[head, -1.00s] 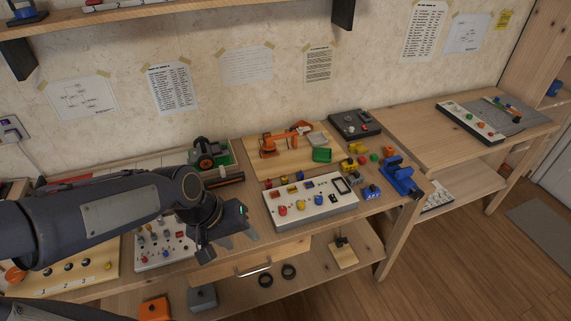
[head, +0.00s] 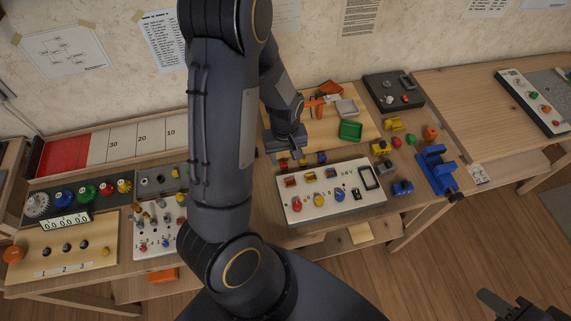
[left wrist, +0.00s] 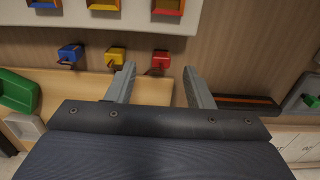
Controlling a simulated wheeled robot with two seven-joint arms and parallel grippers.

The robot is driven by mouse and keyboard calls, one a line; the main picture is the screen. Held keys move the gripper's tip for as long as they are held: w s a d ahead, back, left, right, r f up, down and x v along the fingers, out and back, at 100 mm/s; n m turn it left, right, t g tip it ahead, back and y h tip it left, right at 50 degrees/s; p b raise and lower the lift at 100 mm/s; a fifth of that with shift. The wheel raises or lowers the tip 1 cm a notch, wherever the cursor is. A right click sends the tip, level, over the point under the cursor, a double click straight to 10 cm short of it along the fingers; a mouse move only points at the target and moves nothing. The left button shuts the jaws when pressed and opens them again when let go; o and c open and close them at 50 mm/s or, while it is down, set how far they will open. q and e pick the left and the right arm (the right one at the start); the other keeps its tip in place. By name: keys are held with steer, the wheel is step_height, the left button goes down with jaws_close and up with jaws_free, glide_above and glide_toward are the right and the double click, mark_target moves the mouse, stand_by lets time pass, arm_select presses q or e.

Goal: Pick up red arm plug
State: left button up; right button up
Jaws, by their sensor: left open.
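The red arm plug (left wrist: 160,59) is a small red block with a dark prong in the left wrist view. It lies between and slightly beyond the fingertips of my open left gripper (left wrist: 158,72), with no visible contact. A yellow plug (left wrist: 116,55) and a blue plug (left wrist: 69,53) lie in a row beside it. In the head view my left gripper (head: 290,158) points down over the table behind the white panel, and the red plug (head: 283,163) is partly hidden by it. My right gripper (head: 505,305) shows only partly at the lower right corner.
The white panel (head: 345,203) with coloured sockets lies in front of the plugs. The wooden board (head: 376,126) behind holds an orange model arm (head: 314,104) and a green tray (head: 350,130). A blue clamp-like part (head: 437,172) stands at the right edge.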

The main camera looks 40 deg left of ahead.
mark_target(284, 164)
arm_select(q)
step_height(284, 164, down, 4)
steer(key=shift+a+f, duration=0.1)
steer(key=shift+a, duration=0.05)
steer(key=shift+c, duration=0.5)
jaws_close()
